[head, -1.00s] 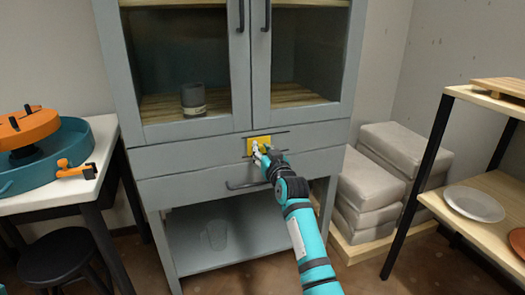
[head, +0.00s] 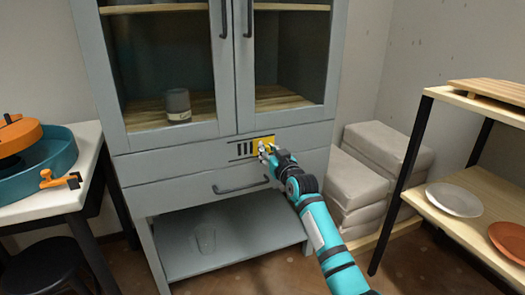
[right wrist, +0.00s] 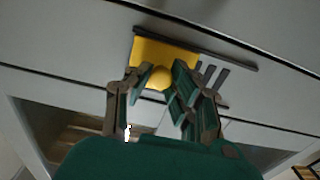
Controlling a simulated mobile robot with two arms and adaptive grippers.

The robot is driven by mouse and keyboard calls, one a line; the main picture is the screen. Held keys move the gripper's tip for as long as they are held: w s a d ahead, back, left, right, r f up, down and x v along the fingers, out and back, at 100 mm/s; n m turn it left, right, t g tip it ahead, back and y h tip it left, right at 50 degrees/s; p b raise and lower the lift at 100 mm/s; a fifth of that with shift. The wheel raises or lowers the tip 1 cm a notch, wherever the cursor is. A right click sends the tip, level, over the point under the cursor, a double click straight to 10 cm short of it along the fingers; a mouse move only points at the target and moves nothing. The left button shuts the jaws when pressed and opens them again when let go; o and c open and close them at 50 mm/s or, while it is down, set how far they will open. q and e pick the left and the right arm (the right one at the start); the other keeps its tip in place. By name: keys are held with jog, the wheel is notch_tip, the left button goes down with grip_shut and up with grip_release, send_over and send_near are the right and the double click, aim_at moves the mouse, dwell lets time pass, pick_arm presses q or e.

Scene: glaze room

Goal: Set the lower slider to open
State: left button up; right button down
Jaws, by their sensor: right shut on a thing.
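The slider is a yellow plate (head: 264,141) with a round knob, set between two dark rails on the cabinet's front panel below the glass doors. It sits at the right end of the rails, and dark vertical slots (head: 244,149) show to its left. In the right wrist view the yellow plate (right wrist: 165,52) and its knob (right wrist: 160,77) show close up. My right gripper (head: 265,151) is at the slider, its fingers shut on the knob (right wrist: 160,77). My left gripper is not in view.
The grey cabinet (head: 160,165) has a drawer handle (head: 240,187) just below the slider, close to my right wrist. A table with a teal basin (head: 45,163) stands left. Stacked grey blocks (head: 355,170) and a shelf with plates (head: 454,199) stand right.

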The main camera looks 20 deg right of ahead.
jog(key=shift+d, duration=0.2)
jog(key=c, duration=1.2)
grip_release()
jog(key=shift+d, duration=0.15)
jog(key=shift+o, duration=0.2)
jog(key=shift+s, duration=0.1)
jog(key=shift+s, duration=0.3)
jog(key=s, duration=1.1)
jog(key=shift+d, duration=0.15)
jog(key=shift+s, duration=0.1)
